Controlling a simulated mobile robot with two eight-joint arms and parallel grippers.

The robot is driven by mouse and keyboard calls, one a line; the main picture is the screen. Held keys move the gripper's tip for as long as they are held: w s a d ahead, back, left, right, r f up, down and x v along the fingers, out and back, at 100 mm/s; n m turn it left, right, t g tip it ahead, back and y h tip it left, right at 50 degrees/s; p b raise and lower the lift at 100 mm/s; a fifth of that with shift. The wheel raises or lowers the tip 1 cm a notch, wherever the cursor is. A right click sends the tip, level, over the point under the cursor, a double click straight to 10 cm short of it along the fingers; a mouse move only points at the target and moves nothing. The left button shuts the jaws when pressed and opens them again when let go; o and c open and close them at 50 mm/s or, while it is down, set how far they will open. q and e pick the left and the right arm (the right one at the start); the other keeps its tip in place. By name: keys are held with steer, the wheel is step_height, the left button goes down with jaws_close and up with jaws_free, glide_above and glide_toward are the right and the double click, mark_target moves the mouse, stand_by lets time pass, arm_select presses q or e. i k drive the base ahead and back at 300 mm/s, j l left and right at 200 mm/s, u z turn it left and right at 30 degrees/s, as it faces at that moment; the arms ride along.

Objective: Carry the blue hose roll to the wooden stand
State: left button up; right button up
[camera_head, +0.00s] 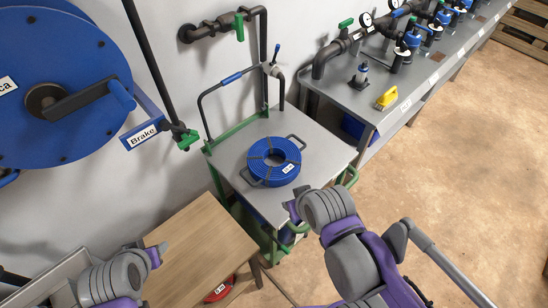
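The blue hose roll (262,168) lies flat on the grey top of a green-framed cart (320,152) in the middle of the view. It has a white label and dark ties, and dark loop handles show on opposite sides of it. The wooden stand (205,245) is at the lower left, in front of the cart; its top looks bare where visible. My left gripper (155,250) is over the stand's left part, away from the roll. My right gripper (291,208) is near the cart's front right edge, apart from the roll. Finger gaps are unclear on both.
A big blue reel (60,85) with a "Brake" sign (141,134) fills the upper left. A grey bench (375,100) with pipes, valves and a yellow item (387,97) runs along the wall. A red object (219,290) lies below the stand. The floor at right is clear.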

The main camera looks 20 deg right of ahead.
mark_target(196, 255)
steer(key=k+l+u, duration=0.1)
steer(key=l, duration=0.2)
steer(key=k+l, duration=0.15)
steer(key=l+u, duration=0.1)
steer(key=l, duration=0.3)
steer(key=k+l+u, duration=0.15)
steer(key=l, duration=0.25)
steer(key=l+u, duration=0.1)
steer(key=l, duration=0.3)
steer(key=i+l+u, duration=0.2)
steer(key=l, duration=0.25)
steer(key=i, duration=0.05)
